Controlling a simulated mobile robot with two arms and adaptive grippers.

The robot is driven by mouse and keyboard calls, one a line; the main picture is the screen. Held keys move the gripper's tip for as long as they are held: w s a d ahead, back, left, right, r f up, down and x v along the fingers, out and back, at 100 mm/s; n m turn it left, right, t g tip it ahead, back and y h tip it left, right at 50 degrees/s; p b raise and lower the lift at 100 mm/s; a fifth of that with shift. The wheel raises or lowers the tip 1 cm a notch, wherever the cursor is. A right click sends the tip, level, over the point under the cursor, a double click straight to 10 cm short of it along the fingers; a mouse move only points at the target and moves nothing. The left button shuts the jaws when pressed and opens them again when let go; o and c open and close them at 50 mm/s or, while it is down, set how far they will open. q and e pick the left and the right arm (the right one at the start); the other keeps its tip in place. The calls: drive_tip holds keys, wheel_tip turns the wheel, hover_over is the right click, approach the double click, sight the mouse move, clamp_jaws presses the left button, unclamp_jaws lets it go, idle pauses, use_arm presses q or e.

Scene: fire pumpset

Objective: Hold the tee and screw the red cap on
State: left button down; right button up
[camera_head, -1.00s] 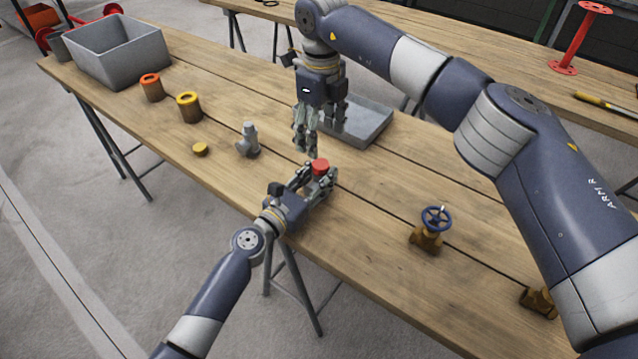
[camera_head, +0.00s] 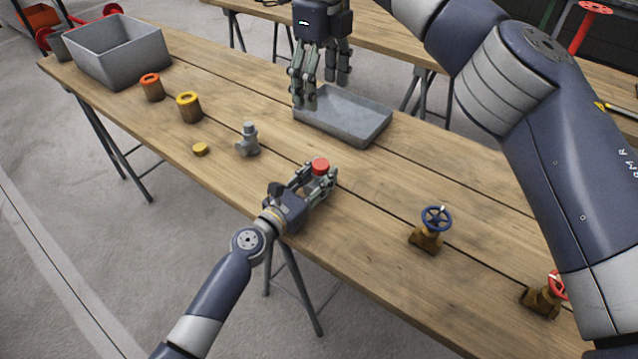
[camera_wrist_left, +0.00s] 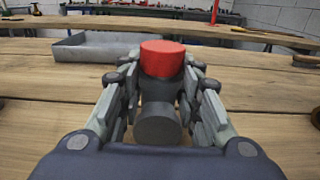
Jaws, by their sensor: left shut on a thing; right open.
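My left gripper (camera_head: 312,180) is shut on a grey tee (camera_wrist_left: 158,122) low over the wooden table. In the left wrist view the tee stands upright between the fingers, with one round branch facing the camera. The red cap (camera_head: 320,166) sits on top of the tee; it also shows in the left wrist view (camera_wrist_left: 162,58). How far it is screwed down I cannot tell. In the head view the fingers hide most of the tee. My right gripper (camera_head: 318,90) is open and empty, raised above the left end of the grey tray, apart from the cap.
A shallow grey tray (camera_head: 362,132) lies behind the left gripper. A blue-wheeled valve (camera_head: 428,232) and red-wheeled valve (camera_head: 546,295) stand right.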

idle(0.3)
use_arm(q)
drive_tip(key=c, duration=1.1)
unclamp_jaws()
drive_tip(key=v, duration=1.2)
